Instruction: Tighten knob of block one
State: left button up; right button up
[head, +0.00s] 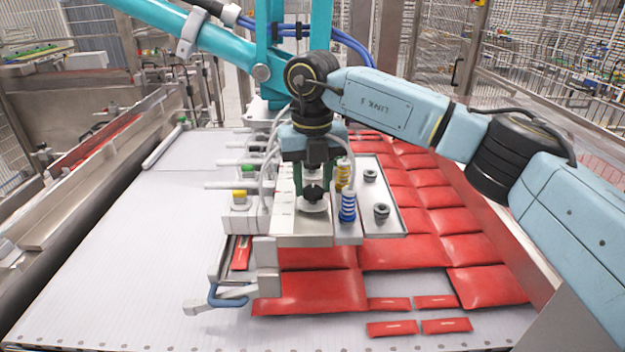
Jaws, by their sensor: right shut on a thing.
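The vacuum picker head stands over the conveyor, with a row of pale blocks (289,222) along it. My right gripper (314,188) points straight down over the front blocks and is shut on a black knob (313,194) that rises from a pale round base. The fingers and wrist hide part of the knob, and I cannot tell how tight it is. No label shows which block is block one. My left gripper is not in view.
Teal picker arms (200,45) and hoses rise behind. Red packets (466,250) cover the right side; the white belt (110,270) at left is clear.

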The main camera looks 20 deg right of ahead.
aim_at(312, 188)
jog(key=shift+w+r, duration=0.1)
jog(key=o, duration=1)
notch_tip(312, 188, up, 13)
jog(key=shift+r+b, duration=0.15)
jog(key=shift+b, duration=0.25)
